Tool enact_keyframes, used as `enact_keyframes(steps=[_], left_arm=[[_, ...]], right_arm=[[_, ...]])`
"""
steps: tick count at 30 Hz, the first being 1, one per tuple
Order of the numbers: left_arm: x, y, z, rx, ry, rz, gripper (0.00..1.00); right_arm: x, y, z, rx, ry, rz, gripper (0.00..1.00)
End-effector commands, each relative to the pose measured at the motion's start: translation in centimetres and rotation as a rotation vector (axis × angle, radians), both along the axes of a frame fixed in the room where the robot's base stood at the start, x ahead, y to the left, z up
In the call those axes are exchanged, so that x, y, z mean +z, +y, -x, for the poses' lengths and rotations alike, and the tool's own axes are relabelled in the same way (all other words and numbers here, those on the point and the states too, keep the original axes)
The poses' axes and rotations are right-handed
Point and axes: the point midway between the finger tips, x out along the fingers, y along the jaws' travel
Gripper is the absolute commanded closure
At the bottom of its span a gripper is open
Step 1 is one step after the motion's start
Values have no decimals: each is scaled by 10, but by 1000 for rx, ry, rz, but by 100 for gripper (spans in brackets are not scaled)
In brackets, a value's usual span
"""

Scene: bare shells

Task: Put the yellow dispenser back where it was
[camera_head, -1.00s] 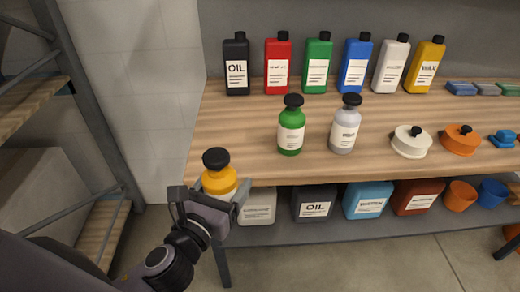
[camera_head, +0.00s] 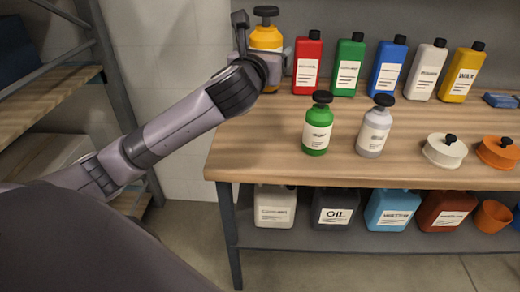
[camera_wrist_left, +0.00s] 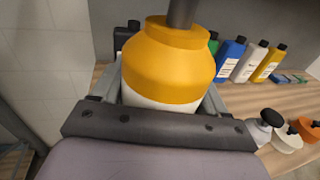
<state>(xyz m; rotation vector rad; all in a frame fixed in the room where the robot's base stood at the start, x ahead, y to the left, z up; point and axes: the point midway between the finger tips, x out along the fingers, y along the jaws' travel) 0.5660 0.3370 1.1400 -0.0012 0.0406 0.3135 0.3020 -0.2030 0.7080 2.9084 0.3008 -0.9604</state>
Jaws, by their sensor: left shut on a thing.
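The yellow dispenser (camera_head: 266,38) has a black top and is held in my left gripper (camera_head: 262,58), upright, in front of the back left part of the shelf top. In the left wrist view the dispenser (camera_wrist_left: 168,62) fills the space between the fingers of my left gripper (camera_wrist_left: 163,95), which is shut on it. The green dispenser (camera_head: 317,136) and the grey-white dispenser (camera_head: 374,134) stand upright on the wooden top (camera_head: 270,150), to the right of and nearer than the held one. My right gripper is not in view.
A row of bottles stands along the back: red (camera_head: 307,68), green (camera_head: 348,70), blue (camera_head: 387,72), white and yellow. Round lidded pots (camera_head: 445,152) stand at right. The front left wood is clear.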

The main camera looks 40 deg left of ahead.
Motion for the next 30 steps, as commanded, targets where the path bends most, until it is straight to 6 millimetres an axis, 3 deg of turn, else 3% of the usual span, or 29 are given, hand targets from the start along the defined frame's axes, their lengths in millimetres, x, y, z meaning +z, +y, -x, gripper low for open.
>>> enact_keyframes(steps=[3, 8, 24, 30], left_arm=[[19, 11, -1, 26, -2, 2, 83], [19, 16, -2, 38, 7, 7, 83], [-110, 16, -2, 39, 10, 8, 83], [-130, 16, -2, 39, 4, 8, 83]], right_arm=[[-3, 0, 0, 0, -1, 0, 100], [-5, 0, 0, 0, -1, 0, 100], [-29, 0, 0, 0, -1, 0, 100], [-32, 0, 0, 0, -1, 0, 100]])
